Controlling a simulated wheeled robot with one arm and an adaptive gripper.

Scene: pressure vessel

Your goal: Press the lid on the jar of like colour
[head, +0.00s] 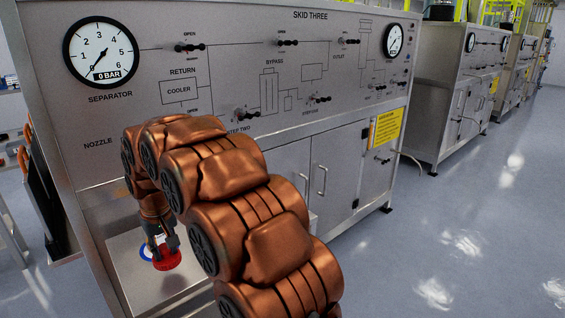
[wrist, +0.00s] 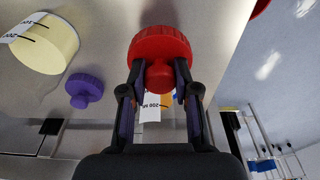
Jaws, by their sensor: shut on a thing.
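My gripper (wrist: 160,78) is shut on the knob of a ribbed red lid (wrist: 160,45). In the head view my gripper (head: 164,243) holds the red lid (head: 167,259) over the steel shelf at the panel's foot. I cannot tell whether the lid touches anything beneath it. A pale yellow jar (wrist: 45,42) with a white label is at upper left in the wrist view. A purple lid (wrist: 85,90) with a knob is beside it. Between my fingers a white label (wrist: 151,108) and a bit of orange show; the rest is hidden. A red thing (wrist: 259,7) is cut off at the top right.
The steel shelf (head: 122,262) fronts the skid panel, which has a separator gauge (head: 100,50) and several valve handles. A blue and white ring (head: 146,252) shows behind the red lid. My arm covers the shelf's right part. The floor (head: 470,220) at right is clear.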

